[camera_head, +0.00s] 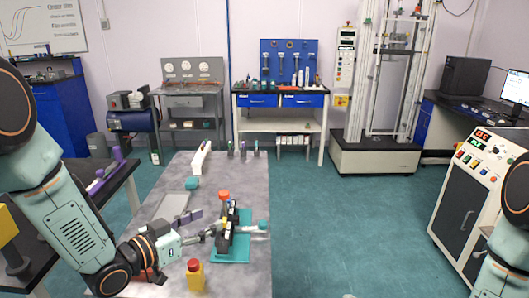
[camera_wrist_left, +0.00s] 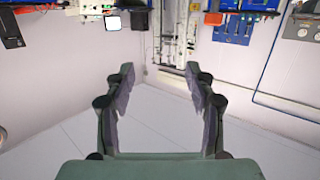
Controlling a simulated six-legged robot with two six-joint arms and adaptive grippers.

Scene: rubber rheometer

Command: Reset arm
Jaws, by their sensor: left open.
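My left arm comes in from the left over the grey table, and its gripper (camera_head: 208,232) points to the right, close to a teal-based fixture (camera_head: 232,252) with black parts and an orange-red knob. I cannot tell in the head view whether the fingers touch the fixture. In the left wrist view the two dark fingers of the gripper (camera_wrist_left: 160,78) stand wide apart, with nothing between them.
A yellow box with a red button (camera_head: 195,275) stands near the gripper. A grey tray (camera_head: 172,206) and a white tool (camera_head: 201,158) lie on the grey table (camera_head: 250,180). A control cabinet (camera_head: 482,190) stands at the right. The green floor between is clear.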

